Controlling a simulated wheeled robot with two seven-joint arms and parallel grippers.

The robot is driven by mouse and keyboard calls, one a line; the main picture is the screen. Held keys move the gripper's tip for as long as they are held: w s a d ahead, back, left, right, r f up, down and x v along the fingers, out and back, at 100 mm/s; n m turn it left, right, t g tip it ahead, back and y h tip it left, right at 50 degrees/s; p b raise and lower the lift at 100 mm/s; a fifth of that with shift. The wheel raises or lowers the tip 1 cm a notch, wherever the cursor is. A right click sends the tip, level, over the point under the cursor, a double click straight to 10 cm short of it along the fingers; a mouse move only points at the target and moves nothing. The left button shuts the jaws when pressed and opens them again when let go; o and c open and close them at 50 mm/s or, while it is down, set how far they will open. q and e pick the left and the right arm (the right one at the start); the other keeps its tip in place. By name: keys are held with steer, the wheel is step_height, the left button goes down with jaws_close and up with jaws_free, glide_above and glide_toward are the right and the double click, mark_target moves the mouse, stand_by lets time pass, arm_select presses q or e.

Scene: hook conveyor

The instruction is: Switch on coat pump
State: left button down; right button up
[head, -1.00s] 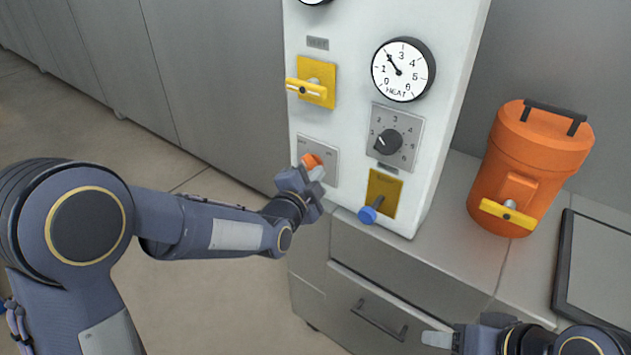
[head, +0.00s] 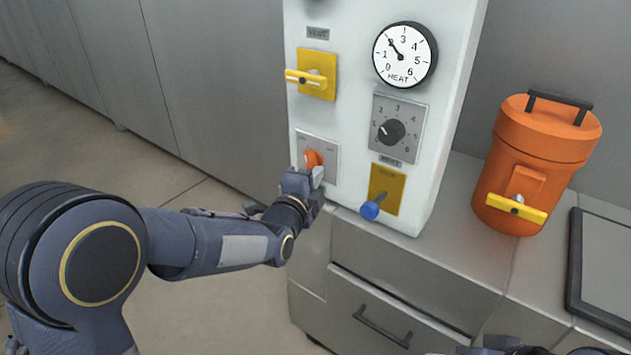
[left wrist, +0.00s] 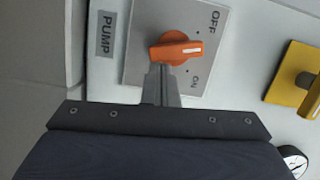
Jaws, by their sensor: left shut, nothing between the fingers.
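The pump switch is an orange knob (head: 314,160) on a grey plate (head: 331,165) low on the white panel's left side. In the left wrist view the knob (left wrist: 176,48) has a white mark pointing between the OFF and ON labels. A PUMP label (left wrist: 106,34) sits beside the plate. My left gripper (head: 316,177) is shut and empty, with its fingertips at the knob's lower end. In the left wrist view its fingers (left wrist: 160,72) overlap the knob's edge; I cannot tell whether they touch. My right gripper (head: 490,345) is mostly cut off at the bottom edge.
The white panel (head: 350,120) also carries a yellow vent handle (head: 306,78), a heat gauge (head: 404,55), a black dial (head: 391,131) and a blue-tipped lever (head: 371,210). An orange canister (head: 540,150) and a dark-rimmed tray (head: 577,270) are on the counter at right.

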arm_select(q)
steer(key=shift+w+a+f+m+t+h+b, duration=0.25)
steer(key=shift+f+m+h+b, duration=0.1)
steer(key=shift+m+b, duration=1.4)
steer(key=shift+w+a+f+m+t+h+b, duration=0.1)
steer(key=shift+a+f+m+t+h+b, duration=0.25)
steer(key=shift+m+b, duration=1.4)
steer(key=shift+w+a+f+m+t+h+b, duration=0.2)
steer(key=shift+f+m+h+b, duration=0.15)
steer(key=shift+m+b, duration=1.4)
steer(key=shift+a+m+b, duration=0.1)
steer(key=shift+m+b, duration=0.45)
steer(key=shift+w, duration=0.1)
